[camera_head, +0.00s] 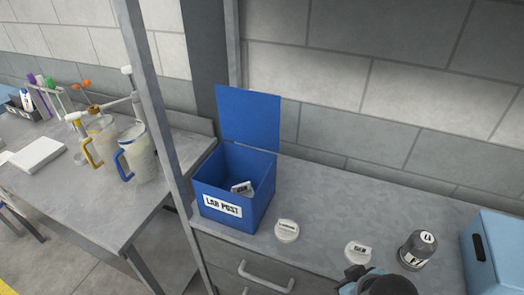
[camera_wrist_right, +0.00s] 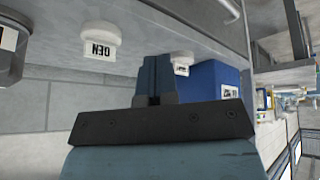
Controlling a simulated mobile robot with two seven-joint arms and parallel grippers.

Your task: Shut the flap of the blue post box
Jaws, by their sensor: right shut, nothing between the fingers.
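The blue post box (camera_head: 229,203), labelled "LAB POST", stands on the grey counter. Its flap (camera_head: 248,116) is open and stands upright at the back edge. A white labelled item (camera_head: 242,188) lies inside the box. My right gripper (camera_wrist_right: 157,65) is shut and empty, and its fingers point toward the counter items in the right wrist view. The box shows behind it there (camera_wrist_right: 222,82), partly hidden by the gripper. In the head view only a part of my right arm shows at the bottom edge, to the right of the box. My left gripper is not in view.
White round lidded tubs (camera_head: 287,230) (camera_head: 357,252) and a grey jar (camera_head: 418,250) stand right of the box. A light-blue crate (camera_head: 493,252) is at the far right. A metal post (camera_head: 165,130) rises left of the box. Jugs (camera_head: 137,155) stand on the left table.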

